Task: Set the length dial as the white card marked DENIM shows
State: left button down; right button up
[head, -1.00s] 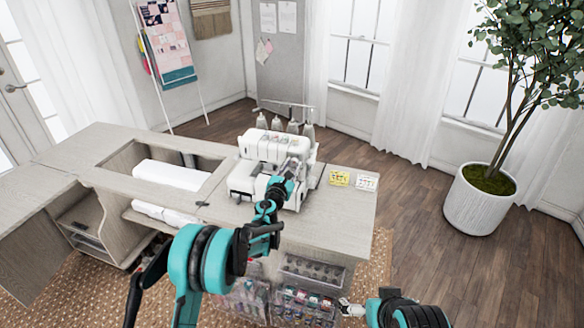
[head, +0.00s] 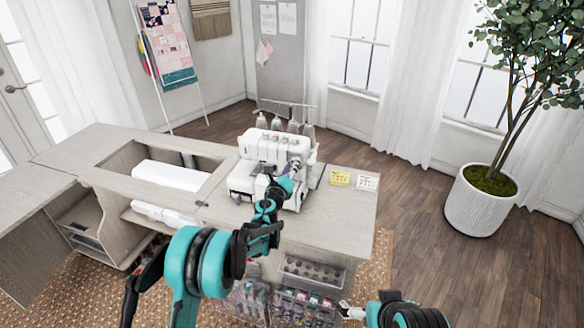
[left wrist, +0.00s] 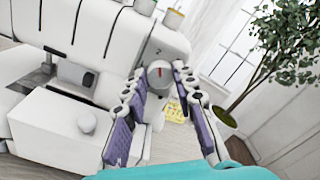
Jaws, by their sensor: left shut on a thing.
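The white sewing machine (head: 270,150) stands on the cabinet top. Its round grey dial (left wrist: 160,72), with a red mark pointing roughly upward, is on the machine's end in the left wrist view. My left gripper (left wrist: 159,74) is shut on this dial, one finger on each side. In the head view the left gripper (head: 294,168) covers the dial. A white card (head: 367,182) and a yellow card (head: 339,179) lie on the top to the right of the machine; their print is too small to read. My right gripper (head: 347,309) is low, in front of the cabinet, its jaw state unclear.
The cabinet top (head: 335,215) is clear in front of the cards. Clear drawers (head: 305,300) with small items stand below it. Thread cones (head: 292,126) rise behind the machine. A potted plant (head: 480,205) stands on the floor at right.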

pick_arm(q)
jog(key=n, duration=0.6)
jog(key=shift+n, duration=0.3)
jog(key=n, duration=0.6)
jog(key=shift+b, duration=0.35)
jog(key=c, duration=1.2)
grip_release()
jog(key=shift+f, duration=0.1)
jog(key=v, duration=1.2)
